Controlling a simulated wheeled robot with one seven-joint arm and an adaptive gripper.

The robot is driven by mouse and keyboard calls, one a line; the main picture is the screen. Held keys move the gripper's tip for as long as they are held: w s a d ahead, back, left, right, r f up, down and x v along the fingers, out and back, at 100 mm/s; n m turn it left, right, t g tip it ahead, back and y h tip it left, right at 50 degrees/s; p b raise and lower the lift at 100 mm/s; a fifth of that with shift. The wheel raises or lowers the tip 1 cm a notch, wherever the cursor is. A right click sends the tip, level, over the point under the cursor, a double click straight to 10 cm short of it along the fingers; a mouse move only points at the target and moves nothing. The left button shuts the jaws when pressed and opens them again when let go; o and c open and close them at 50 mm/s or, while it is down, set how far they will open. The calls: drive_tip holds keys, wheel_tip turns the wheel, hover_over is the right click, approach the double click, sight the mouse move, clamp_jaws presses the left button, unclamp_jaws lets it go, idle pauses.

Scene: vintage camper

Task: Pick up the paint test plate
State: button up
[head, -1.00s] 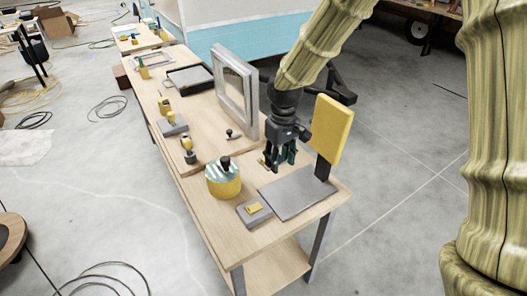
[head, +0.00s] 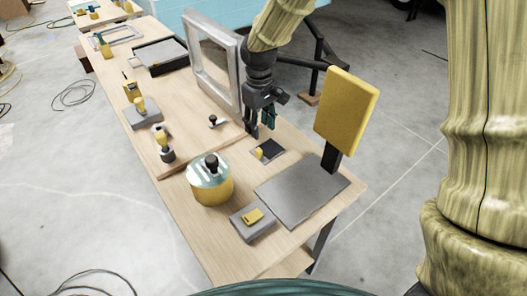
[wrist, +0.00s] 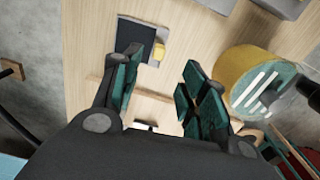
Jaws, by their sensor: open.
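A small dark square plate with a yellow knob or tab, which looks like the paint test plate (head: 272,148), lies on the wooden workbench in the head view. In the wrist view the plate (wrist: 132,33) is at the top, just beyond the left fingertip, with its yellow part on the right. My gripper (head: 260,130) is above the bench, next to the plate on its far side.
A yellow drum with a black knob (head: 210,183) stands left of the plate. A grey flat slab (head: 300,190) with an upright yellow panel (head: 346,108) is nearer the bench's front. A silver frame (head: 213,62) stands close to my arm's left.

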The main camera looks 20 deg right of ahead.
sight(259, 150)
drive_tip(key=f, duration=0.2)
drive_tip(key=shift+w+a+f, duration=0.1)
drive_tip(key=shift+w+f, duration=0.25)
drive_tip(key=shift+f, duration=0.05)
wheel_tip(259, 150, down, 4)
drive_tip(key=shift+r, duration=0.2)
drive_tip(key=shift+f+p, duration=1.05)
drive_tip(key=shift+f, duration=1.75)
drive_tip(key=shift+a, duration=0.1)
clamp_jaws()
